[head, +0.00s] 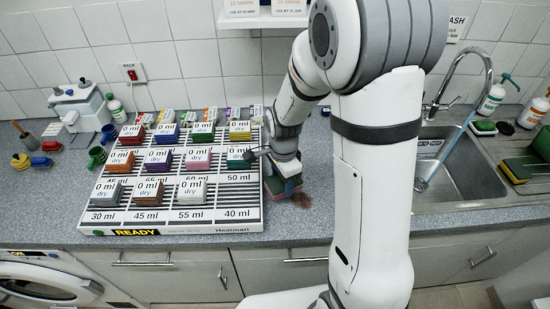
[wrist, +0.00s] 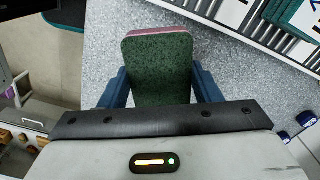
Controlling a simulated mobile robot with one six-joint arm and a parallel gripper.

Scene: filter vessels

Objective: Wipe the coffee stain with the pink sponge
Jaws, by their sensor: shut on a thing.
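A sponge with a dark green scouring face and a pink edge (wrist: 158,70) is held between the blue fingers of my gripper (wrist: 160,88). In the head view my gripper (head: 284,184) is low over the counter, just right of the drying rack, and the sponge (head: 274,187) shows only in part beneath it. The brown coffee stain (head: 302,201) lies on the counter right beside the gripper, partly hidden by my arm. Whether the sponge touches the counter or the stain, I cannot tell. The stain does not show clearly in the wrist view.
The white drying rack (head: 90,225) holds several coloured sponges with "0 ml" labels. A sink (head: 460,185) with a tap is at the right, with bottles and more sponges around it. Cups and a white machine (head: 78,106) stand at the left. Counter in front of the sink is clear.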

